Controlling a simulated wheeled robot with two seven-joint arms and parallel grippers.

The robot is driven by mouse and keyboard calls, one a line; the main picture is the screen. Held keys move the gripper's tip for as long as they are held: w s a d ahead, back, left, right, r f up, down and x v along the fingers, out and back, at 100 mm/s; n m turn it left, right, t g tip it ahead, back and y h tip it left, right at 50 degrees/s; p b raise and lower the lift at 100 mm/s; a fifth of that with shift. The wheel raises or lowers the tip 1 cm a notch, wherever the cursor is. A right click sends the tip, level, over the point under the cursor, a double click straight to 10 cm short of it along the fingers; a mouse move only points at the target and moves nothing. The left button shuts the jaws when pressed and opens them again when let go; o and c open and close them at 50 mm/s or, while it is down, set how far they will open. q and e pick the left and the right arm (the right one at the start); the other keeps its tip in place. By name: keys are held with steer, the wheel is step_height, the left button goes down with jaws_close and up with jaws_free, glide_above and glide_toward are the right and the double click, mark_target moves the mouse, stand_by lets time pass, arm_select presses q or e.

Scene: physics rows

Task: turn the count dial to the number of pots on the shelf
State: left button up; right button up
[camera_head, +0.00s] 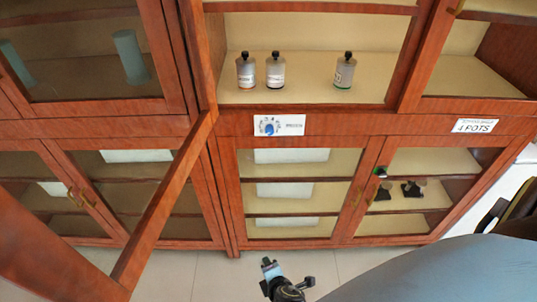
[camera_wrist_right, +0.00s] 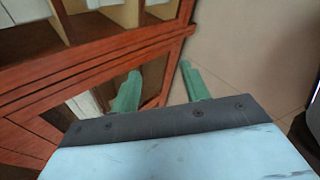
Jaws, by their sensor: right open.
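The count dial (camera_head: 268,126) is a blue knob ringed by small marks on a white plate fixed to the cabinet rail; its setting is too small to read. On the open shelf (camera_head: 310,92) above it stand three grey pots with black tops: one at left (camera_head: 246,72), one beside it (camera_head: 275,72), and one apart at right (camera_head: 344,73). My right gripper (camera_head: 270,267) is low in front of the cabinet, well below the dial. In the wrist view its teal fingers (camera_wrist_right: 161,88) are apart, with nothing between them. My left gripper is not in view.
A reddish wooden door frame (camera_head: 165,195) slants across the left foreground. Tiled floor (camera_head: 215,275) is clear.

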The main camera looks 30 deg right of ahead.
steer(key=w+d+r+n+t+h+p, duration=0.1)
steer(key=w+d+r+n+t+h, duration=0.15)
steer(key=w+r, duration=0.45)
steer(key=w+d+r+n+t+h, duration=0.1)
steer(key=w+r+n+t, duration=0.2)
steer(key=r, duration=0.7)
steer(key=n+t+h+p, duration=0.1)
steer(key=n+h, duration=0.3)
steer(key=n, duration=0.2)
glide_toward(270, 133)
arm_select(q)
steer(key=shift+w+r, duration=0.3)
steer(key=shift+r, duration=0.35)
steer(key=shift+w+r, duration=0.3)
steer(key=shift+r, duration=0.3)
arm_select(e)
steer(key=shift+m, duration=0.25)
steer(key=x, duration=0.9)
steer(key=shift+w, duration=0.1)
steer(key=shift+c, duration=0.5)
steer(key=c, duration=0.9)
